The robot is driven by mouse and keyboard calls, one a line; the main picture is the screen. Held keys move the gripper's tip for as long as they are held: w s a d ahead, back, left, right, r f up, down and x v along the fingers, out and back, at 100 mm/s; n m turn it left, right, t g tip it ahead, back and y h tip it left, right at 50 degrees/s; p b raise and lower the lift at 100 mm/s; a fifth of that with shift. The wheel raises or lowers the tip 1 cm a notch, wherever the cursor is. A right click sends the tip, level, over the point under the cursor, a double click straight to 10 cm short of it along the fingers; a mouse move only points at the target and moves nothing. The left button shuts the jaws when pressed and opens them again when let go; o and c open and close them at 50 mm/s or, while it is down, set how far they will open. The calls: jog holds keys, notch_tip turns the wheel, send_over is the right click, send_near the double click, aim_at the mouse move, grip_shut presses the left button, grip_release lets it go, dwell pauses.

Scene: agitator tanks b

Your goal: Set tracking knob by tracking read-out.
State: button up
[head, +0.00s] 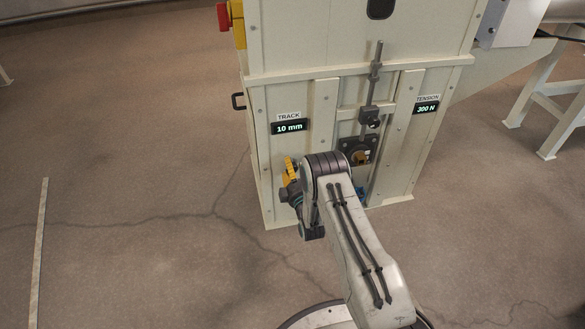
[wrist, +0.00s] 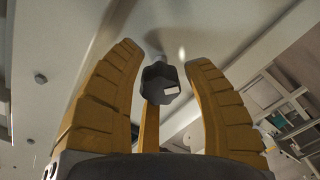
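The tracking read-out (head: 289,127) under the TRACK label shows 10 mm in the head view. My gripper (head: 291,169) is below it, close to the cream panel. In the wrist view, a dark faceted knob (wrist: 160,80) with a white mark on its face lies between the yellow fingers of my gripper (wrist: 168,62). The fingers are spread, with gaps visible between the left and right fingers and the knob. A third finger shows below the knob; whether it touches cannot be told. In the head view the knob is hidden behind my gripper and wrist.
A tension read-out (head: 427,108) shows 300 N on the right. A vertical rod (head: 375,70) with dark blocks stands on the panel between the read-outs. The floor (head: 130,150) at left is mostly clear.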

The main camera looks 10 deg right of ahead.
jog(key=c, duration=0.8)
jog(key=shift+c, duration=0.2)
